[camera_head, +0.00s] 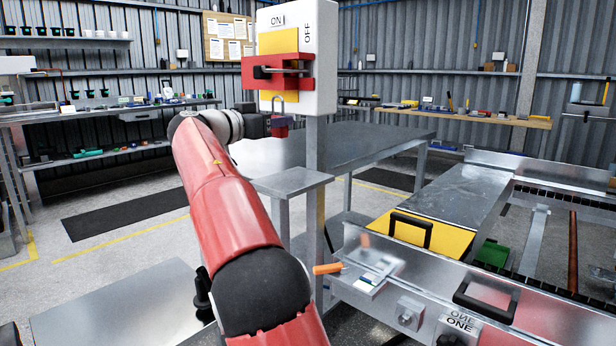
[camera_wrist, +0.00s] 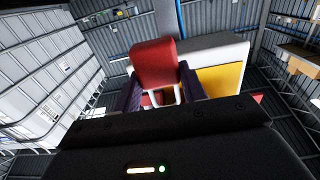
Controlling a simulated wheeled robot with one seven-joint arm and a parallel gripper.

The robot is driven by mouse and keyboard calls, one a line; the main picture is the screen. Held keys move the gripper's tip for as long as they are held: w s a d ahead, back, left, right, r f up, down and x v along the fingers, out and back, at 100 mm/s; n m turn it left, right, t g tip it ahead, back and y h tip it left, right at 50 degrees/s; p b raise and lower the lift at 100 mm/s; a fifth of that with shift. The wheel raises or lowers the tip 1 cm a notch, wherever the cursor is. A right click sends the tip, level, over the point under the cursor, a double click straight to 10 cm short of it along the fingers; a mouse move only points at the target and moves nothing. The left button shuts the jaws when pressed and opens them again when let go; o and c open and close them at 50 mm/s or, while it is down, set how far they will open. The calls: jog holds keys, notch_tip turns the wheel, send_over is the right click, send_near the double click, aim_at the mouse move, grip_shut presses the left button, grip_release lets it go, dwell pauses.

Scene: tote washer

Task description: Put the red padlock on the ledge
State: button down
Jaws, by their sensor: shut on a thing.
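The red padlock (camera_head: 281,131) is small and upright, with its grey shackle pointing up, just below the red switch handle (camera_head: 278,71). My gripper (camera_head: 274,122) is shut on it from the left. In the wrist view the padlock's red body (camera_wrist: 154,63) fills the space between the dark fingers of my gripper (camera_wrist: 161,88), and part of the pale shackle shows. I cannot tell whether the shackle touches the switch panel. The ledge (camera_head: 290,181) is a small, bare grey plate by the post, below the padlock.
The ON/OFF switch panel (camera_head: 319,60) stands on a grey post (camera_head: 313,150) close to my gripper. A large grey table (camera_head: 375,140) is behind the post. A metal conveyor (camera_head: 450,285) with a yellow cover (camera_head: 430,235) is at right. An orange-handled tool (camera_head: 328,268) lies on its edge.

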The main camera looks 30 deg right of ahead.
jog(key=shift+w+d+f, duration=0.25)
jog(key=shift+d+f, duration=0.25)
jog(key=shift+w+d+f, duration=0.2)
jog(key=shift+d+f, duration=0.25)
jog(key=shift+f, duration=0.05)
notch_tip(320, 180, down, 4)
jog(key=shift+f+b, duration=0.15)
jog(key=shift+b, duration=0.45)
jog(key=shift+f, duration=2.35)
jog(key=shift+f+b, duration=0.25)
jog(key=shift+b, duration=0.2)
jog(key=c, duration=0.8)
grip_release()
jog(key=shift+r, duration=0.15)
